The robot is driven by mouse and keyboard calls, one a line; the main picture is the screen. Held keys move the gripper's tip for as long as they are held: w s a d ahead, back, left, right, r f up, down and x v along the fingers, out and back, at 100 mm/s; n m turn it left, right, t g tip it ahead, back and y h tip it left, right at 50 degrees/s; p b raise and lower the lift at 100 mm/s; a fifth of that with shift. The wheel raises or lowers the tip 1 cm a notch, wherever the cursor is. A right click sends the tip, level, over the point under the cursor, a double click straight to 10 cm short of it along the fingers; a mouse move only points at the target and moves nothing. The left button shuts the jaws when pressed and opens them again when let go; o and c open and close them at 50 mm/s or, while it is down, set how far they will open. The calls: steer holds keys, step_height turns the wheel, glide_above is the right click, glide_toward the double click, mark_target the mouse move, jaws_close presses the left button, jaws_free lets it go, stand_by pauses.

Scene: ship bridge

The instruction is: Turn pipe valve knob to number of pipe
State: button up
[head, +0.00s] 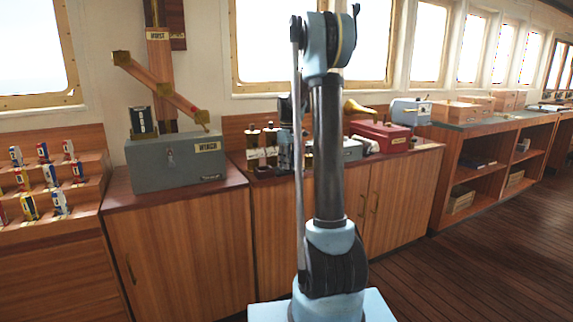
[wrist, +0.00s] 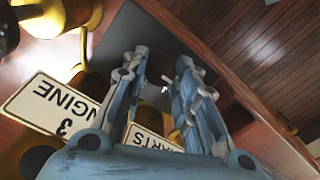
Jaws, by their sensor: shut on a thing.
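In the wrist view my gripper (wrist: 160,62) has two blue fingers around a small knob, mostly hidden between them. I cannot read which way the knob points. A brass pipe fitting (wrist: 155,92) shows partly between the fingers. A white label (wrist: 50,103) reading "ENGINE" and "3" appears upside down at left; a second label (wrist: 150,137), partly covered by the fingers, ends in "ARTS". Yellow pipe parts (wrist: 45,15) stand at upper left. In the head view my arm hides most of the gripper; labelled brass pipes (head: 252,146) stand left of it on the cabinet.
A grey winch box (head: 178,163) stands on the left cabinet, with a wooden hoist arm (head: 160,85) above. A red box (head: 380,136) and a blue-grey device (head: 408,112) sit right of my arm. The wooden floor (head: 480,265) at right is clear.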

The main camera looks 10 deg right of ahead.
steer(key=shift+m, duration=0.5)
steer(key=m, duration=0.3)
steer(key=shift+d+m, duration=0.1)
steer(key=shift+m, duration=0.2)
steer(key=shift+w+m, duration=0.1)
steer(key=shift+m, duration=2)
steer(key=o, duration=1.1)
steer(key=shift+r, duration=0.1)
step_height(320, 180, up, 12)
steer(key=shift+f, duration=0.15)
